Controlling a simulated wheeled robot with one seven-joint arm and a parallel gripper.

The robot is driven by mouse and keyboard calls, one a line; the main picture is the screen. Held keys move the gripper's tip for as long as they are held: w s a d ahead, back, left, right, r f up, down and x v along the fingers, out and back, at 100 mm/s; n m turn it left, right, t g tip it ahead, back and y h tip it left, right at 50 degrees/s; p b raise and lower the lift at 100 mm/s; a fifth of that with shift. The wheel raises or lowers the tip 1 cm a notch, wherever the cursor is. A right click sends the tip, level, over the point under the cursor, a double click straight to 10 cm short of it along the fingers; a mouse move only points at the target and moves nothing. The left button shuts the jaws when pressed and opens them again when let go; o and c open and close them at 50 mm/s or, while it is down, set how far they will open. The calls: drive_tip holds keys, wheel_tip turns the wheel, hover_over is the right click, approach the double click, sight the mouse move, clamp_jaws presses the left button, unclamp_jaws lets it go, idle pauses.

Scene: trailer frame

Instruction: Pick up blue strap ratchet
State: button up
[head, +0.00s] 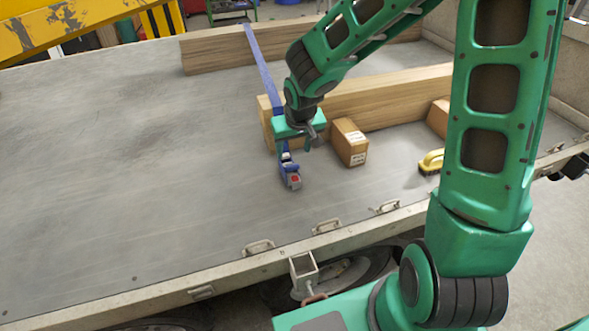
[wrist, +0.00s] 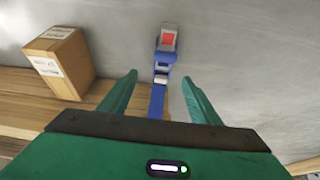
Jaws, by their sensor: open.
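The blue strap ratchet (head: 290,177) lies on the trailer bed, a small blue and grey piece with a red patch. Its blue strap (head: 262,68) runs away from it over the wooden beams. In the wrist view the ratchet (wrist: 166,52) is at the top middle, ahead of the fingertips and roughly centred between them. My gripper (head: 302,142) is above the bed, at the near end of the closer beam, just beyond the ratchet. In the wrist view my gripper (wrist: 160,78) is open, its fingers apart on either side of the strap, with nothing held.
A cardboard box (head: 349,143) stands close to the right of my gripper. The closer wooden beam (head: 375,98) lies behind it. A yellow-handled brush-like object (head: 431,162) lies further right. The bed (head: 130,190) is clear to the left. Metal handles (head: 258,247) line the near edge.

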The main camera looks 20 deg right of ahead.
sight(289, 163)
drive_tip(key=shift+w+a+f, duration=0.2)
drive_tip(key=shift+w+a, duration=0.05)
drive_tip(key=shift+a, duration=0.15)
drive_tip(key=shift+w+a+f, duration=0.1)
drive_tip(key=shift+w+f, duration=0.1)
drive_tip(key=shift+f, duration=0.05)
drive_tip(key=shift+d+x, duration=0.15)
drive_tip(key=shift+x, duration=2.35)
drive_tip(key=shift+d+x, duration=0.1)
drive_tip(key=shift+x, duration=2.35)
drive_tip(key=shift+s, duration=0.1)
drive_tip(key=shift+c, duration=0.3)
drive_tip(key=c, duration=1.3)
drive_tip(key=shift+r, duration=0.1)
